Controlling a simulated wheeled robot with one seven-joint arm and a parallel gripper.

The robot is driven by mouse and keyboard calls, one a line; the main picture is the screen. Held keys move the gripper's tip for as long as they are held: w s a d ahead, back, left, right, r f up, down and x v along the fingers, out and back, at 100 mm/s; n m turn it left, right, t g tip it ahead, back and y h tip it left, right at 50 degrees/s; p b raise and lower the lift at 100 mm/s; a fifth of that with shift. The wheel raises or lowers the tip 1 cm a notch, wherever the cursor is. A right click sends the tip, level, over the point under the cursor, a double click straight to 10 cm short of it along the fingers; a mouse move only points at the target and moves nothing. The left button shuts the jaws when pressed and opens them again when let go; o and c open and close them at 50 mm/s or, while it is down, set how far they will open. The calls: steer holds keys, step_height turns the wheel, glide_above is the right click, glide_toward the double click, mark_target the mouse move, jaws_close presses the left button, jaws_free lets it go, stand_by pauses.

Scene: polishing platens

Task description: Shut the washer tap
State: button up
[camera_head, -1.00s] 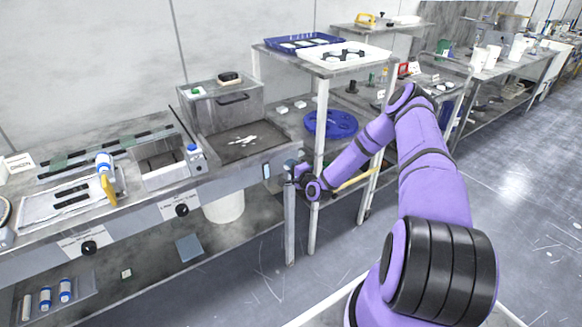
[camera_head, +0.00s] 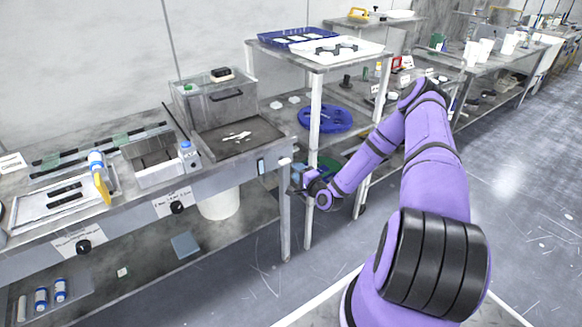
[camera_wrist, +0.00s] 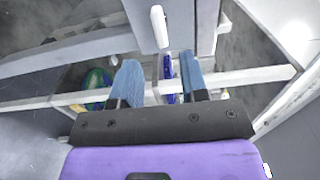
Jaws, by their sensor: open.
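Two black round knobs sit on the front panel of the bench in the head view: a left knob (camera_head: 84,247) and a right knob (camera_head: 178,207), each on a white label too small to read. A small pale upright piece (camera_head: 261,166) is on the panel's right end. I cannot tell which is the washer tap. In the wrist view a white elongated handle (camera_wrist: 159,27) stands out from a grey panel, just beyond my fingertips. My gripper (camera_wrist: 158,75) is open, its blue fingers apart with nothing held between them. In the head view it is partly hidden near the bench's right leg.
The bench leg (camera_head: 285,215) and the rack post (camera_head: 314,150) stand close to my gripper. A white bucket (camera_head: 219,204) is below. The floor at right is open.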

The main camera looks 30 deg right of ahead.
steer(key=shift+s+d, duration=0.1)
steer(key=shift+s, duration=1.2)
steer(key=w+a+r+n+g+y, duration=0.1)
steer(key=w+a+r+n+g, duration=0.15)
steer(key=r+n, duration=0.4)
steer(key=w+a+r+n+g, duration=0.1)
steer(key=r+n+g, duration=0.3)
steer(key=r, duration=0.6)
steer(key=s+a+r+n+g+h, duration=0.1)
steer(key=s+a+r+n+g, duration=0.15)
steer(key=r, duration=0.65)
steer(key=s+a+r+n+g+h, duration=0.15)
steer(key=s+r, duration=0.25)
steer(key=r, duration=0.4)
steer(key=s+a+r+n+h, duration=0.1)
steer(key=s+a+r, duration=0.2)
steer(key=s+r, duration=0.35)
steer(key=s+a+r, duration=0.4)
steer(key=s+r, duration=0.2)
steer(key=s, duration=0.2)
steer(key=s+a+r+n+g+y, duration=0.1)
steer(key=s+a+r, duration=0.1)
steer(key=s, duration=0.6)
steer(key=s+a+r+n+g+y, duration=0.1)
steer(key=s+a, duration=0.1)
steer(key=s, duration=0.7)
steer(key=shift+s+a+r, duration=0.25)
steer(key=shift+a+r, duration=0.1)
steer(key=shift+a, duration=0.05)
